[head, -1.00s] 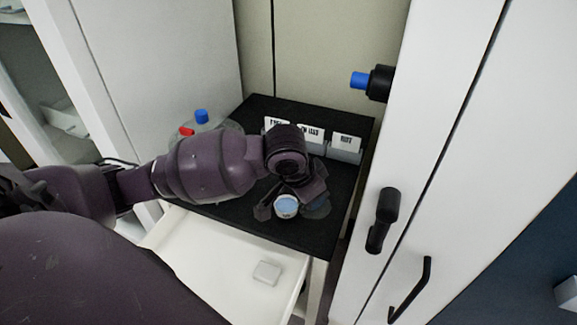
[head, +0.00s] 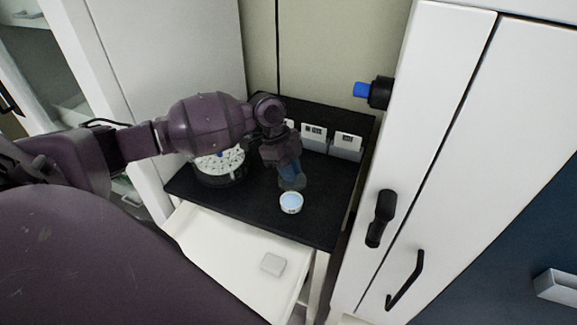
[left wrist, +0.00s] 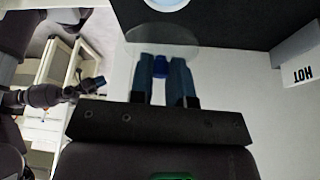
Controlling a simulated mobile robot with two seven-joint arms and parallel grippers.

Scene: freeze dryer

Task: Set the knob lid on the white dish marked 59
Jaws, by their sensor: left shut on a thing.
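My left gripper (head: 288,168) is shut on the blue knob (left wrist: 160,66) of a clear round lid. The lid (head: 293,182) shows as a faint disc under the fingertips, and as a pale see-through shape (left wrist: 162,36) in the left wrist view. The small white dish (head: 291,208) with pale blue contents stands upright on the black top, just in front of the lid and uncovered. The dish's lower edge (left wrist: 168,3) shows at the top of the left wrist view. No number is readable on it. My right gripper is not in view.
Labelled white boxes (head: 347,145) stand along the back right of the black top (head: 240,206). A round device with a white perforated disc (head: 222,163) stands at left, partly behind my arm. An open white drawer (head: 225,250) holds a small grey block (head: 272,264). The right of the top is clear.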

